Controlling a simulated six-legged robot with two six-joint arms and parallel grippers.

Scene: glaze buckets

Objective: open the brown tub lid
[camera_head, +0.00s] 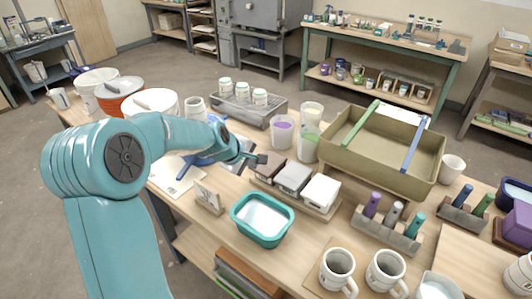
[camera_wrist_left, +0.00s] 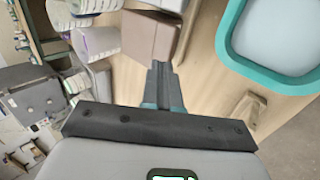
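The brown tub (camera_head: 270,164) stands at the left end of a row on a wooden board, beside a grey tub (camera_head: 293,177) and a white tub (camera_head: 322,192). Its top looks covered by a brown lid. In the wrist view the brown tub (camera_wrist_left: 143,38) is just beyond my fingertips. My left gripper (camera_head: 260,158) is at the tub's left upper edge; its fingers (camera_wrist_left: 160,72) lie close together, with nothing visible between them. I cannot tell whether they touch the tub. My right gripper is not in view.
A teal basin (camera_head: 243,226) with pale contents stands in front of the row. Cups, including a purple one (camera_head: 282,130), stand behind it, and a large olive tray (camera_head: 395,160) is to the right. A tool holder (camera_head: 385,232) and mugs (camera_head: 337,272) are at front right.

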